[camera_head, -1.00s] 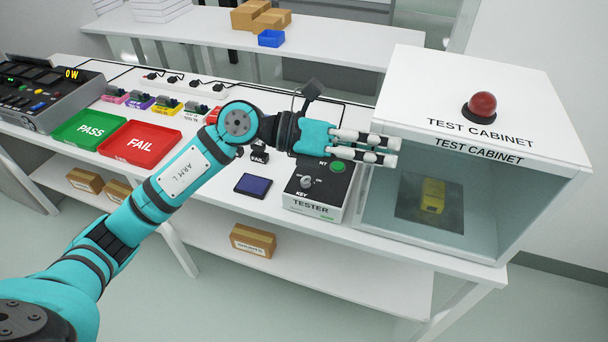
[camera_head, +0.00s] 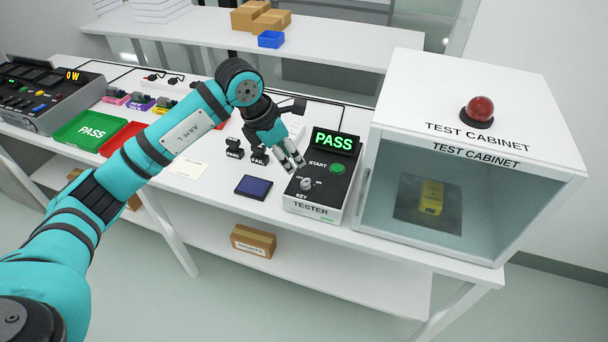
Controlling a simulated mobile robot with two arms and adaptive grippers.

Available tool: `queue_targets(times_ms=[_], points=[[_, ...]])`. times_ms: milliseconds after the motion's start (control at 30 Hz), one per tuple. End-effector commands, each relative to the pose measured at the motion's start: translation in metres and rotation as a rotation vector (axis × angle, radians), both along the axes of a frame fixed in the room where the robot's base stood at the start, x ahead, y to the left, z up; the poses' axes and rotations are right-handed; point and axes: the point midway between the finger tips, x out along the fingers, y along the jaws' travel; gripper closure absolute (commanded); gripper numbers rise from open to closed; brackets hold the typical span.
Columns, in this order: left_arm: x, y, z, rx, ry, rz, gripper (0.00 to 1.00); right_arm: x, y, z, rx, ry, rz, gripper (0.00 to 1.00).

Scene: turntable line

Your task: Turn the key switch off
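The tester (camera_head: 318,205) is a box with a dark top and a white front, standing on the table left of the cabinet. The key switch (camera_head: 307,184), a small silver knob above the KEY label, sits on its front left. A green START button (camera_head: 337,169) is behind it. The raised display (camera_head: 333,141) reads PASS in green. My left gripper (camera_head: 295,169) points down just behind and left of the key switch, apart from it. Its two pale fingers are slightly apart with nothing between them. The key's exact turn position is too small to tell. My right gripper is not in view.
The test cabinet (camera_head: 440,235) stands close on the right, with a red dome lamp (camera_head: 479,110) on top and a yellow device (camera_head: 431,197) inside. A blue pad (camera_head: 253,186) and two black stamps (camera_head: 259,155) are left of the tester. The green PASS tray (camera_head: 91,131) is farther left.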

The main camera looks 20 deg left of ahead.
Motion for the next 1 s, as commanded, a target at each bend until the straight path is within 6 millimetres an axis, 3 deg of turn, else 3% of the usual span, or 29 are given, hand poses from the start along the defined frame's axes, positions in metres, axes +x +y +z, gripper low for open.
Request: queue_targets(times_ms=[200,400,600,867,1000], points=[[0.011,-0.015,-0.044,-0.003,0.005,0.0,0.7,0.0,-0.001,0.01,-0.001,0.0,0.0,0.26],[0.02,-0.024,-0.074,-0.003,0.003,0.0,0.7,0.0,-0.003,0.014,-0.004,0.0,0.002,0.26],[0.024,-0.027,-0.086,-0.002,0.001,-0.001,0.7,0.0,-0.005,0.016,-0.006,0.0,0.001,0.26],[0.024,-0.027,-0.088,-0.002,-0.001,-0.001,0.7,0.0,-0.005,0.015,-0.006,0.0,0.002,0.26],[0.024,-0.027,-0.088,-0.002,-0.001,-0.001,0.85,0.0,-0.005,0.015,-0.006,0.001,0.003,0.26]])
